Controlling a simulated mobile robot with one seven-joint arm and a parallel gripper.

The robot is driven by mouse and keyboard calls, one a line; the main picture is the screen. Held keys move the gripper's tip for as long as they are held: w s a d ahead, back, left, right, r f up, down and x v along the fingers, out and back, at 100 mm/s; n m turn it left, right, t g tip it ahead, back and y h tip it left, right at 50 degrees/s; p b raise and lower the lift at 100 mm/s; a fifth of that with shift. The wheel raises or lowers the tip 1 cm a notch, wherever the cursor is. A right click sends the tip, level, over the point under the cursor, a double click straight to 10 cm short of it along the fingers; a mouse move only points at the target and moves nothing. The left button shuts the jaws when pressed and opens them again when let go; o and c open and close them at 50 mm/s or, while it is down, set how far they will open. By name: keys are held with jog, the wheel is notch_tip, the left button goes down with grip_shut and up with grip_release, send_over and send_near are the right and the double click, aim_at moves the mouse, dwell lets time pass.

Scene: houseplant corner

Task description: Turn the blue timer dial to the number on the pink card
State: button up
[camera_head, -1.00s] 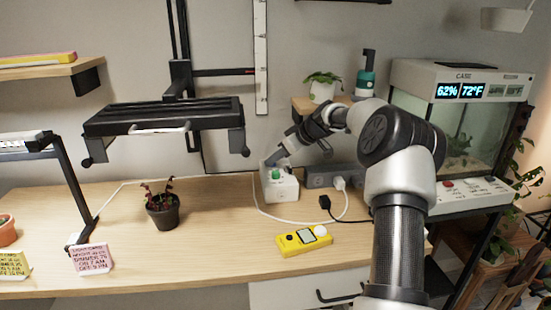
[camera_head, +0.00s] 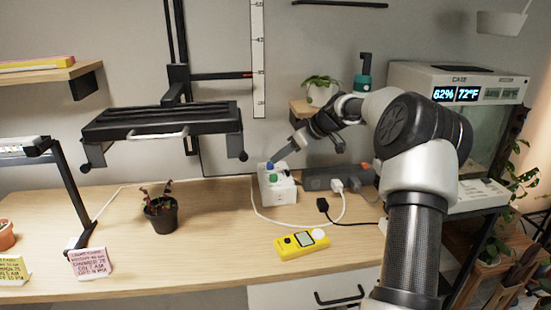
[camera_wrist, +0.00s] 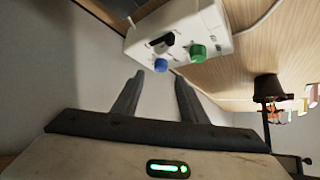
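The wrist view shows the blue dial (camera_wrist: 161,66), the green knob (camera_wrist: 198,53) and a black switch (camera_wrist: 162,40) on the box. My gripper (camera_head: 277,159) is beside the blue dial. In the wrist view my gripper (camera_wrist: 158,76) has its fingers apart, with the blue dial just beyond and between the tips, not clasped. The pink card (camera_head: 90,262) stands at front left; its small print is too blurred to read surely.
A yellow meter (camera_head: 301,241) lies in front of the box. A power strip (camera_head: 330,178) and cables are to its right. A potted plant (camera_head: 161,215) and a yellow card (camera_head: 12,270) are left. A black lamp panel (camera_head: 163,120) hangs above. The middle of the bench is clear.

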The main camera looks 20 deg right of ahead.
jog(key=p+v, duration=0.1)
jog(key=v, duration=1)
jog(key=shift+s+r+p, duration=0.15)
jog(key=shift+r+p, duration=0.1)
jog(key=shift+p, duration=0.1)
jog(key=shift+d, duration=0.1)
